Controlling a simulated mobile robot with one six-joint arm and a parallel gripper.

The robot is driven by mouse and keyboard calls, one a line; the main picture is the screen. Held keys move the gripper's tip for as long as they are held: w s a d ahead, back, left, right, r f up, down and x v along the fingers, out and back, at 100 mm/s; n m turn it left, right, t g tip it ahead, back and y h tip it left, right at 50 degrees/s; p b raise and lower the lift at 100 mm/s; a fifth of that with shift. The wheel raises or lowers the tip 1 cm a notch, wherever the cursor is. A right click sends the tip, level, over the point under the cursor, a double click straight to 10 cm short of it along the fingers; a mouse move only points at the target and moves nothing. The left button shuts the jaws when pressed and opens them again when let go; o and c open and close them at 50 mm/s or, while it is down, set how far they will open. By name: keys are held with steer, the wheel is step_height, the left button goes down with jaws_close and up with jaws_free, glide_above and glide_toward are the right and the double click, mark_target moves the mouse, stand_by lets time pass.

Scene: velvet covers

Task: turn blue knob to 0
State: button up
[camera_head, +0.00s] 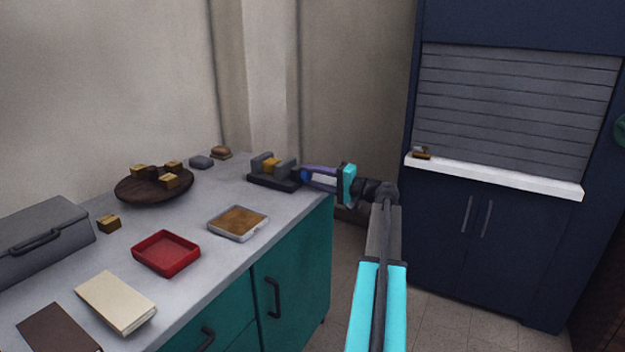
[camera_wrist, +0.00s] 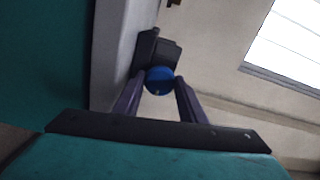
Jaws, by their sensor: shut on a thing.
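The blue knob (camera_wrist: 159,80) is a round disc on the side of a dark device (camera_wrist: 151,50), seen in the wrist view. It carries a small light mark near its lower edge. In the head view the device (camera_head: 275,181) is a dark block with a yellow-brown part, at the far right end of the counter, and a bit of the blue knob (camera_head: 304,176) shows between the fingers. My gripper (camera_head: 308,177) is at the knob, its purple fingers on both sides of it, shut on it. It also shows in the wrist view (camera_wrist: 157,88). Any number scale is not readable.
The grey counter (camera_head: 200,255) holds a red tray (camera_head: 166,253), a metal tray (camera_head: 238,222), a round dark board (camera_head: 133,188) with small blocks, a grey case (camera_head: 42,242) and books. A dark blue cabinet (camera_head: 440,240) stands at the right. Open floor lies between.

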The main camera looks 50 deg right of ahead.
steer(key=o, duration=1.1)
steer(key=shift+c, duration=0.2)
steer(key=shift+m+p, duration=0.4)
steer(key=shift+p, duration=0.1)
